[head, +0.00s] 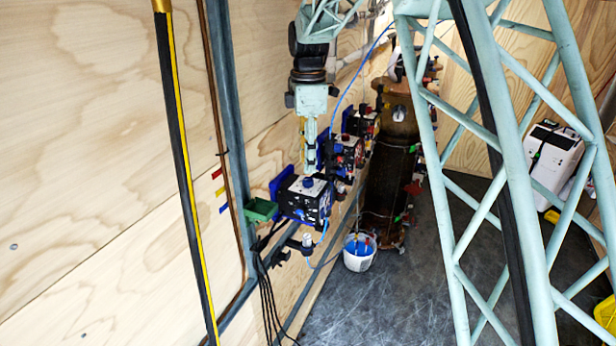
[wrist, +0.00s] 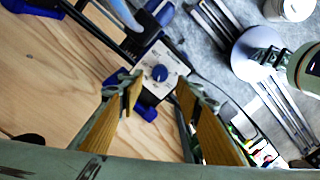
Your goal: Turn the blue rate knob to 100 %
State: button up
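The blue rate knob (wrist: 160,73) sits on a dark box with a pale printed dial face, between my fingertips in the wrist view. The pointer and percent marks are too small to read. My gripper (wrist: 158,84) is open, its two wood-coloured fingers on either side of the knob with a gap to each. Contact is not visible, and the distance along the fingers is hard to tell. In the head view my gripper (head: 310,166) points down above the nearest wall-mounted pump box (head: 303,199), which has a blue knob (head: 308,182) on top.
More similar boxes (head: 346,154) stand farther along the plywood wall. A green tray (head: 261,209) is left of the nearest box. A white bucket (head: 358,260) stands on the grey floor below right. A dark column (head: 388,185) stands behind. Blue tubing and black cables hang nearby.

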aim_at(308, 179)
jog(key=shift+f, duration=2.95)
jog(key=c, duration=0.8)
jog(key=shift+c, duration=0.2)
